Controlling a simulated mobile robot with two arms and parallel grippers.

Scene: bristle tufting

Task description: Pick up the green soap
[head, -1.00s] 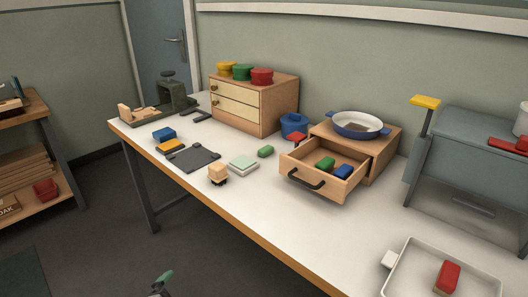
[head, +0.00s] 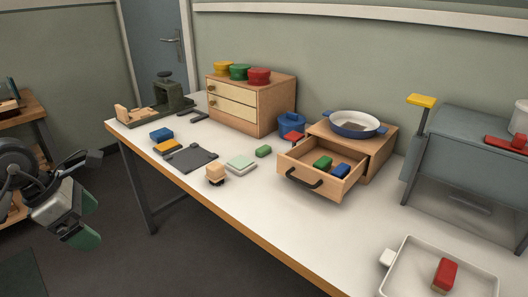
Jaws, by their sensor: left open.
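A small green block (head: 263,151) lies on the white table, left of the open drawer. A second green block (head: 323,162) lies inside the drawer (head: 322,186), beside a blue block (head: 341,171). I cannot tell from looks alone which green block is the soap. My left gripper (head: 88,220) is at the far left, off the table's left end and well away from both green blocks. It is open and empty, with green pads on its fingers. My right gripper is not in view.
A wooden block brush (head: 215,174), a pale green pad stack (head: 240,164) and a dark plate (head: 190,158) are near the front edge. A blue pan (head: 354,124) sits on the drawer box. A white tray (head: 406,268) is at front right. The table's front middle is clear.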

